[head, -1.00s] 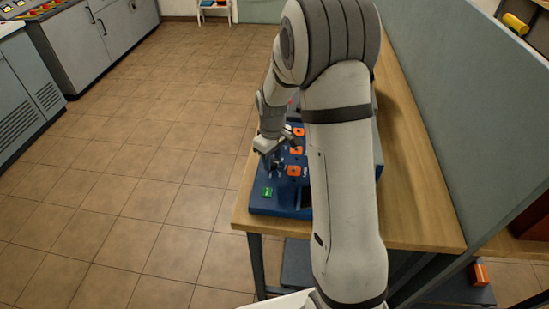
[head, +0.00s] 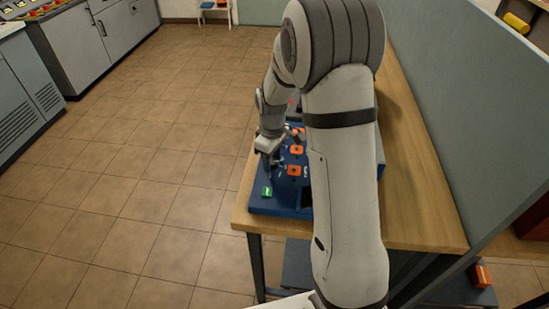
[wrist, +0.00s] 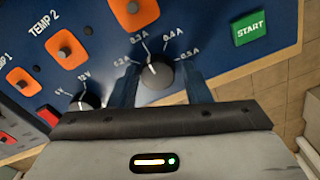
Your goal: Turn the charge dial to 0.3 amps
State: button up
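The charge dial (wrist: 159,75) is a round black knob on the blue panel, with marks from 0.2 A to 0.5 A around it. Its white pointer line appears to point up, near the 0.3 A mark; the exact setting is hard to tell. My gripper (wrist: 160,82) is open, with one dark blue finger on each side of the dial and visible gaps between. In the head view my gripper (head: 270,166) is over the near left part of the blue charger panel (head: 262,206); the dial is hidden there.
A green START button (wrist: 250,27) is right of the dial; it also shows in the head view (head: 267,191). A second black knob (wrist: 83,102) with voltage marks is close by on the left. Orange plates (wrist: 132,9) with knobs lie beyond. The charger stands on a wooden table (head: 420,190).

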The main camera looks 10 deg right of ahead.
aim_at(272, 161)
jog(key=shift+o, duration=1.2)
notch_tip(272, 161, up, 7)
jog(key=shift+r+b, duration=0.15)
jog(key=shift+b, duration=0.2)
jog(key=shift+r, duration=0.25)
